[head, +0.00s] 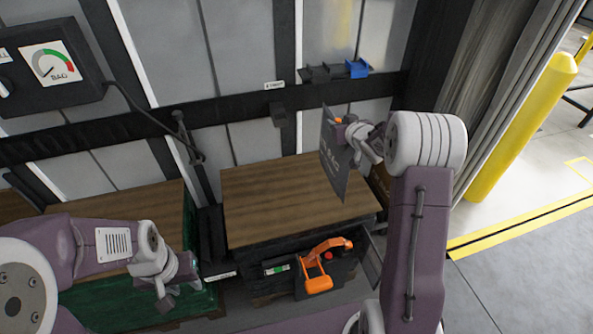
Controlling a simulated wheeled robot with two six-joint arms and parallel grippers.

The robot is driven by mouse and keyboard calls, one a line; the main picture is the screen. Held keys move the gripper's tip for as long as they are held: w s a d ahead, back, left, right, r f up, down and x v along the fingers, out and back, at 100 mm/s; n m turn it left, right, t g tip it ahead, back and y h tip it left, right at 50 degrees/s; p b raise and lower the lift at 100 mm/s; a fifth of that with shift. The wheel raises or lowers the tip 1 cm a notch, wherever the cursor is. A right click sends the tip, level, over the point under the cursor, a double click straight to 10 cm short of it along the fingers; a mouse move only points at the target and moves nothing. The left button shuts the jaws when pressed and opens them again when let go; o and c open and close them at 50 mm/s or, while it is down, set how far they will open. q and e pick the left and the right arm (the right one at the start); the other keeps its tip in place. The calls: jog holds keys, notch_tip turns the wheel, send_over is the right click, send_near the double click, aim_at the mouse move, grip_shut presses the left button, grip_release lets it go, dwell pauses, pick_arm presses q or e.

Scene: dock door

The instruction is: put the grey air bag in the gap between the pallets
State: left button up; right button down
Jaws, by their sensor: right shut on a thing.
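The grey air bag (334,168) is a flat dark sheet with pale lettering. It hangs upright and slightly turned over the right part of the wood-topped pallet load (275,195). My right gripper (347,127) is shut on its upper edge. The other pallet load (165,205), with a brown top and green sides, stands to the left, partly hidden by my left arm. The narrow dark gap (210,235) runs between the two loads. My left gripper (166,300) points down in front of the green load; its fingers are too unclear to judge.
An orange-handled tool (318,272) sits at the front of the wood-topped load. A gauge box (50,70) marked BAG hangs upper left, with a hose (150,103) running from it. A small shelf with a blue item (357,68) is on the back wall. A yellow post (520,130) stands right.

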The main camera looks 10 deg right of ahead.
jog(key=w+a+f, duration=0.3)
jog(key=a+f, duration=0.6)
jog(key=shift+w+a, duration=0.15)
jog(key=shift+w, duration=0.1)
jog(key=shift+f, duration=0.2)
jog(key=shift+s+f+b, duration=0.1)
jog(key=shift+b, duration=0.25)
jog(key=c, duration=1)
grip_release()
jog(key=shift+c, duration=0.2)
